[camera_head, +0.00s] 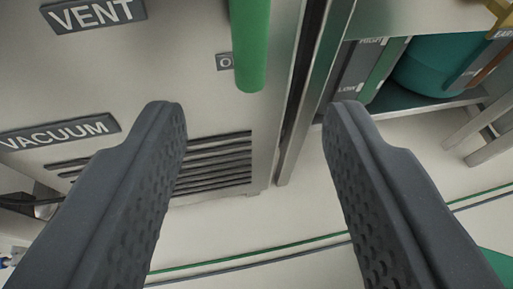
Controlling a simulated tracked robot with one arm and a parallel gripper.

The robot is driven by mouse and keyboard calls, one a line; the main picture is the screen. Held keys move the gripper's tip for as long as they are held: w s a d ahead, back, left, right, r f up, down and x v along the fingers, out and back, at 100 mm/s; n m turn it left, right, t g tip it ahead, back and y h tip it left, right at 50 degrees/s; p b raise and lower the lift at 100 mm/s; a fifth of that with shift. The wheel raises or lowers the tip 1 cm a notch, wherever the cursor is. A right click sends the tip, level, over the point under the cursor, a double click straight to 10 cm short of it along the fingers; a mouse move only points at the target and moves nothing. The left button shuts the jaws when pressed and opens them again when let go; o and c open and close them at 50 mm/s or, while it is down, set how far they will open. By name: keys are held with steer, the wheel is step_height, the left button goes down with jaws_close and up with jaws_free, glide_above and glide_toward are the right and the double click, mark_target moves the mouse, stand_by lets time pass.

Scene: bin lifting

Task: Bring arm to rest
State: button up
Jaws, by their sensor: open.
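My gripper (255,115) is open in the head camera view. Its two dark grey fingers with dimpled inner pads reach up from the bottom left and bottom right. Nothing is between the fingers. A metal cabinet front (190,95) fills the left and middle of the view beyond the fingertips. A green cylindrical bar (250,45) hangs down from the top edge, above and between the fingertips. The rest of my arm is out of view.
The cabinet carries a VENT label (93,13), a VACUUM label (60,132) and a slotted grille (212,163). At right, a shelf (425,103) holds a teal container (435,68). Pale floor (290,215) with green and grey lines is clear at the bottom middle.

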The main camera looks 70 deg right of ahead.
steer(key=shift+s+a+r, duration=0.25)
steer(key=shift+a, duration=0.35)
steer(key=shift+w, duration=0.1)
